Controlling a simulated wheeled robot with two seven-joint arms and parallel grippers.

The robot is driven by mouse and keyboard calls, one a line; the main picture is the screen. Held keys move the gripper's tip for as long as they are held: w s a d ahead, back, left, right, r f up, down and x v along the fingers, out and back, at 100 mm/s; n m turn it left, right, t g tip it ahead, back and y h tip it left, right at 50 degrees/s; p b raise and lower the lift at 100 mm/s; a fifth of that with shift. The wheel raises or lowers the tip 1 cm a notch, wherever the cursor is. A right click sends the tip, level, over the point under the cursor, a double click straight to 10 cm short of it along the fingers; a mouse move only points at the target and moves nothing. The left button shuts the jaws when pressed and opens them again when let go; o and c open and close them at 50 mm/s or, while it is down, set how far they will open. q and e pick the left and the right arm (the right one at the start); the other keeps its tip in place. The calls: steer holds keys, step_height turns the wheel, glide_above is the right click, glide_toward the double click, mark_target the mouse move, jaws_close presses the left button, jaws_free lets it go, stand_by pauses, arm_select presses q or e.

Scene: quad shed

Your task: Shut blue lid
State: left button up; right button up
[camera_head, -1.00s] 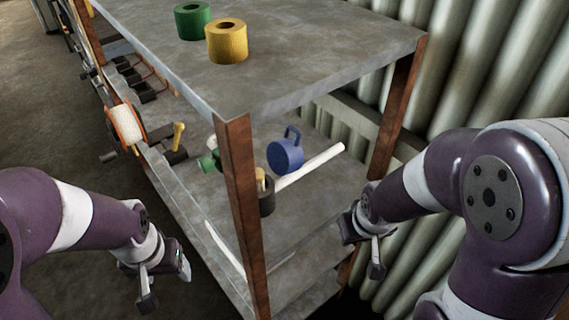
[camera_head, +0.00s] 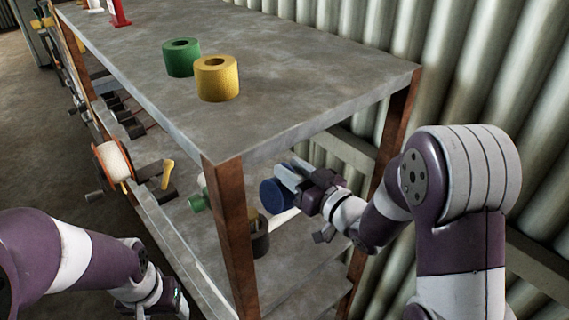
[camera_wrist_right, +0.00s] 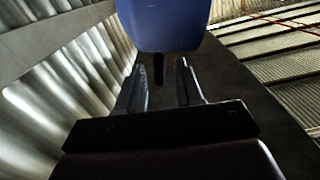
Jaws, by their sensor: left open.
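The blue lid (camera_head: 276,195) looks like a short blue cylinder on the shelf under the top board. A loop handle showed on it earlier; my right gripper now covers that side. My right gripper (camera_head: 291,177) is at the lid's upper right side. In the right wrist view the blue body (camera_wrist_right: 163,22) fills the top centre, just past my fingertips (camera_wrist_right: 160,80). The fingers are apart, with a narrow dark strip, perhaps the handle, between them. My left gripper (camera_head: 165,302) is open low at the left, outside the shelf, partly cut off by the lower edge.
A green roll (camera_head: 181,62) and a yellow roll (camera_head: 217,82) stand on the top board (camera_head: 300,80). A rusty post (camera_head: 230,225) stands left of the lid. A dark cup (camera_head: 259,240) and a white rod (camera_head: 283,220) are close below it. Corrugated wall is behind.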

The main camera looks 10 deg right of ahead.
mark_target(273, 179)
steer(key=shift+x, duration=1.35)
jaws_close()
steer(key=shift+s+a, duration=0.1)
steer(key=a+n+b, duration=0.1)
steer(key=s+a+r+n+b, duration=0.1)
steer(key=n+b, duration=0.1)
steer(key=shift+s+a, duration=0.2)
steer(key=shift+s, duration=0.1)
steer(key=shift+s+a+r+n+b, duration=0.15)
steer(key=shift+s+a+n+b, duration=0.45)
steer(key=shift+a+b, duration=0.25)
steer(key=shift+s+a+r+n+b, duration=0.15)
steer(key=shift+s+a+n+b, duration=0.35)
steer(key=shift+a+n+b, duration=0.25)
